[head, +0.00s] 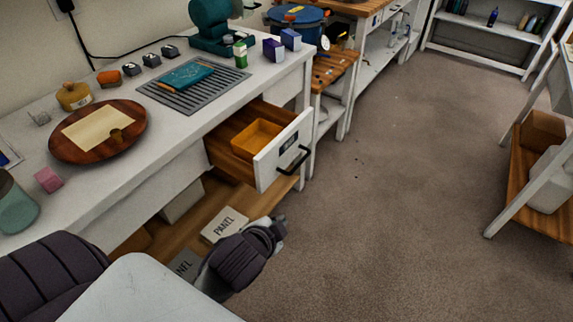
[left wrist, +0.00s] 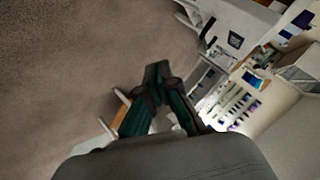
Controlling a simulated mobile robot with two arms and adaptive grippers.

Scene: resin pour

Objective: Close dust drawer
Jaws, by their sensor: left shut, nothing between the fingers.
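The drawer (head: 275,161) under the white workbench stands pulled out. It has a white front with a small dark label and a black bar handle (head: 294,160), and an orange tray (head: 256,138) lies inside. My left gripper (head: 277,228) is below and in front of the drawer, apart from it, near the lower shelf. In the left wrist view its dark green fingers (left wrist: 157,75) are together with nothing between them. The drawer cannot be made out clearly in that view. My right gripper is not seen.
The workbench top (head: 170,133) holds a round wooden board (head: 62,150), a grey slatted mat (head: 165,98) and small boxes. Panel boxes (head: 224,224) lie on the lower shelf (head: 150,234). The carpet floor (head: 400,180) right of the drawer is clear.

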